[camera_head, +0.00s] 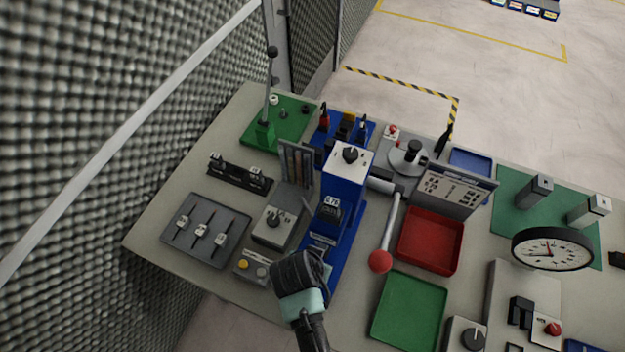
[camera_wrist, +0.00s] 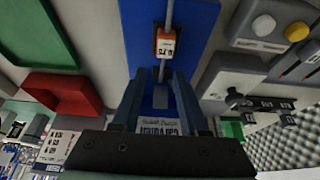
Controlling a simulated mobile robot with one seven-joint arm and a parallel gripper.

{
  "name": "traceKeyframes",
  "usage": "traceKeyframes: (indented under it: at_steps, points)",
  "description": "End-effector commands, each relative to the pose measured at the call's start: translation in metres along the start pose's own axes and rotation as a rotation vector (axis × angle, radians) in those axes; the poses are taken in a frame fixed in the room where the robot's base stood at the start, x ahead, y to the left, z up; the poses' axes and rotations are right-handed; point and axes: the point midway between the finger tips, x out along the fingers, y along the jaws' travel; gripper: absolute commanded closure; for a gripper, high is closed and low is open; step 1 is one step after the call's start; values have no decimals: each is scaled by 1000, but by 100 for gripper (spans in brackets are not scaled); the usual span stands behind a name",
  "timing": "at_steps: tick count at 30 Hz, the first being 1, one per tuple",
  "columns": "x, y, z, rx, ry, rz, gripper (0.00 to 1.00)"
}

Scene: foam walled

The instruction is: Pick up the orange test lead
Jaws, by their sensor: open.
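The orange test lead (camera_head: 348,118) appears to be the orange-topped piece standing in the blue holder (camera_head: 326,138) at the back of the bench, between a red-and-black piece (camera_head: 324,120) and a blue-and-black one (camera_head: 362,127). Its lower part is partly hidden. My gripper (camera_head: 322,264) is far from it, at the front of the bench by the blue press-like machine (camera_head: 343,185). In the wrist view my gripper (camera_wrist: 164,75) is open, with its two fingers apart and nothing seen held over the machine's blue base (camera_wrist: 198,25).
An orange block marked 0.75 (camera_wrist: 165,42) hangs on a rod ahead of my fingers. A red-knobbed lever (camera_head: 381,261), red tray (camera_head: 458,243) and green tray (camera_head: 432,308) lie right. A button box (camera_head: 246,273) and slider panel (camera_head: 218,258) lie left. A foam wall (camera_head: 90,130) borders the left.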

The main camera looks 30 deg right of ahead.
Motion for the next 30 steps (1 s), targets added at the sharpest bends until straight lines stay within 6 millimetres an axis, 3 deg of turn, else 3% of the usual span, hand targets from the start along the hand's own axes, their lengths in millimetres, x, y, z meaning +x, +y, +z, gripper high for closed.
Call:
traceKeyframes:
  at_steps: [9, 19, 20, 27, 30]
  points:
    - [34, -3, -1, 0, -1, 2, 57]
    - [40, -3, -1, 0, 1, 0, 57]
    - [40, -3, -1, 0, 1, 0, 58]
    - [40, -3, -1, 0, 0, 0, 100]
    - [40, -3, -1, -1, 0, 0, 100]
